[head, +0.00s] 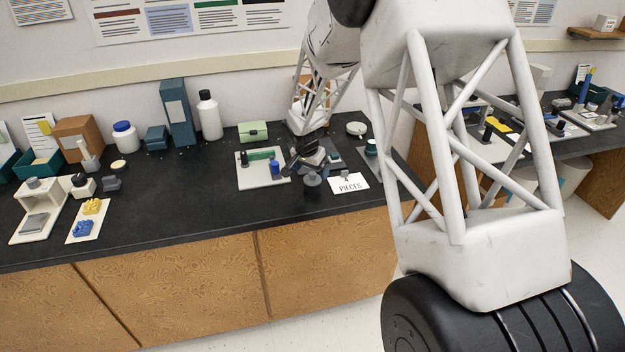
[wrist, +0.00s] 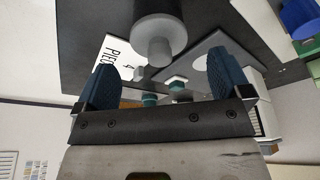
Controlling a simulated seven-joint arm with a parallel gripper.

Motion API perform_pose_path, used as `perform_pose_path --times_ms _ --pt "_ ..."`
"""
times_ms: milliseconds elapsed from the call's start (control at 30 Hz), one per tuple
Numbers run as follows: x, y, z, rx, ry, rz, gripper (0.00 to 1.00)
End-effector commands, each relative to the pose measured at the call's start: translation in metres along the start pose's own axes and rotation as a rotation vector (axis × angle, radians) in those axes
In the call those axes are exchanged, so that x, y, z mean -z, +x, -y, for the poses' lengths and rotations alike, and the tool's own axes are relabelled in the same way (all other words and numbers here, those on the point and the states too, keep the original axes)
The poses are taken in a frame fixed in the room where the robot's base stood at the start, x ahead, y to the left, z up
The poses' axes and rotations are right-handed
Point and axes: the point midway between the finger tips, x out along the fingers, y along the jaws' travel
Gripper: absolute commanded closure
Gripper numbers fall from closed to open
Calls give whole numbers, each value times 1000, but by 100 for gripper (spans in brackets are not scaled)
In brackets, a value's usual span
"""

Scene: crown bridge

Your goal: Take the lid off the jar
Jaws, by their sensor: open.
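A dark grey round body with a paler grey knob (wrist: 158,40) shows in the wrist view, beyond and between my fingertips. It looks like the lidded jar, though I cannot be sure. In the head view a grey round piece (head: 313,180), seemingly the same thing, stands just in front of my gripper (head: 312,163). In the wrist view my gripper (wrist: 163,88) is open, with its two blue pads wide apart and nothing held. The seam between lid and jar is not clear. A white jar with a blue lid (head: 125,137) stands far left, away from my gripper.
A "PIECES" card (head: 349,184) lies right of the grey piece. A pale tray (head: 262,183) with a blue round piece (head: 275,167) is to the left. A green box (head: 253,131) and a white round piece (head: 357,128) stand behind.

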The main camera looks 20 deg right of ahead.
Motion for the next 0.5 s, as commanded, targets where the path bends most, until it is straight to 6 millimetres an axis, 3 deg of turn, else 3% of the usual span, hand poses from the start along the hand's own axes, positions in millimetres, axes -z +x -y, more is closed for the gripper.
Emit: perform_pose_path --times_ms 300,500 --pt "-1 32 0 -1 0 1 4" --pt "-1 36 0 -1 0 1 4"
